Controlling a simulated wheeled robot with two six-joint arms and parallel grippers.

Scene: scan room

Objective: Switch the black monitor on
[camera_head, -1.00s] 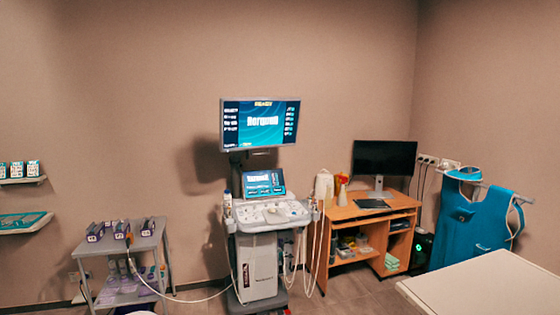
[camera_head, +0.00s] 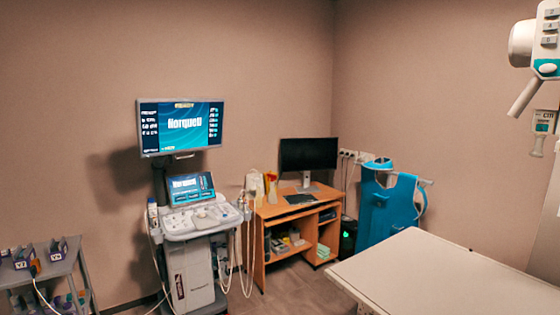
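The black monitor (camera_head: 308,154) stands on a silver stand on the wooden desk (camera_head: 262,222) by the back wall, near the room's corner. Its screen is dark. A dark flat item, perhaps a keyboard, lies on the desk in front of it. No power button can be made out at this distance. Neither of my grippers is in view.
An ultrasound cart (camera_head: 193,258) with a lit screen (camera_head: 182,127) stands left of the desk, its cables hanging between them. A blue apron (camera_head: 388,212) hangs right of the desk. A pale table (camera_head: 430,275) fills the lower right. Some floor shows between cart and table.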

